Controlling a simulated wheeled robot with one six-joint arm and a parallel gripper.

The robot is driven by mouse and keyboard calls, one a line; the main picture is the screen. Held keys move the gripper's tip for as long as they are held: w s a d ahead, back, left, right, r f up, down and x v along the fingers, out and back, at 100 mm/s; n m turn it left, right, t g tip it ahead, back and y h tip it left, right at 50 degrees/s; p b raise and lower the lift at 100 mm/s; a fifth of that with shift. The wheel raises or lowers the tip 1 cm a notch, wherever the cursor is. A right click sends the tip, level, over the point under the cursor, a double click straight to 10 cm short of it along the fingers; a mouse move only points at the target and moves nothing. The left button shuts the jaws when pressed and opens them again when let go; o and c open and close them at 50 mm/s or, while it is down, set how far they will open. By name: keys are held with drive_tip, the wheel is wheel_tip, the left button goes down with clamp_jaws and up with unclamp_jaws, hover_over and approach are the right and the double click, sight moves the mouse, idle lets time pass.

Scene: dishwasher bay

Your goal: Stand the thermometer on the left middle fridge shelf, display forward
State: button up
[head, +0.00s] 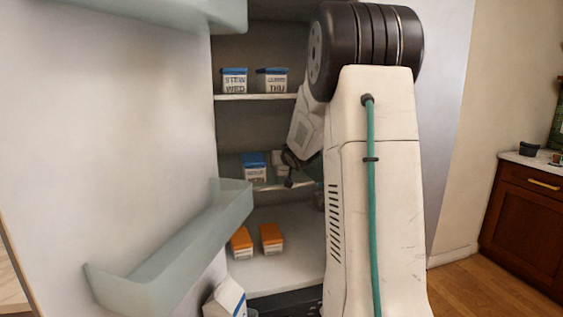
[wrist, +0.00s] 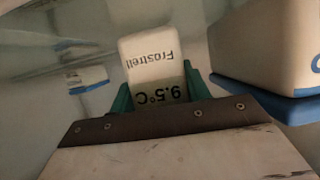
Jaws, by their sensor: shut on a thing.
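The thermometer is a small white block (wrist: 148,58) marked "Frostrell" and "9.5°C", its lettering upside down in the wrist view. My gripper (wrist: 158,95) is shut on it, with a green finger on each side. In the head view my gripper (head: 289,170) is inside the fridge at the middle shelf (head: 270,187), just right of a blue-lidded tub (head: 254,168). A small pale shape beside the tub is probably the thermometer, partly hidden by my gripper. I cannot tell whether it touches the shelf.
A large blue-lidded tub (wrist: 268,45) is close on the right in the wrist view. The open door's bin (head: 175,245) juts out at left.

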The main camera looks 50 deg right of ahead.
drive_tip(key=o, duration=1)
drive_tip(key=shift+f, duration=0.15)
drive_tip(key=shift+r, duration=0.25)
drive_tip(key=v, duration=1.2)
drive_tip(key=shift+f, duration=0.1)
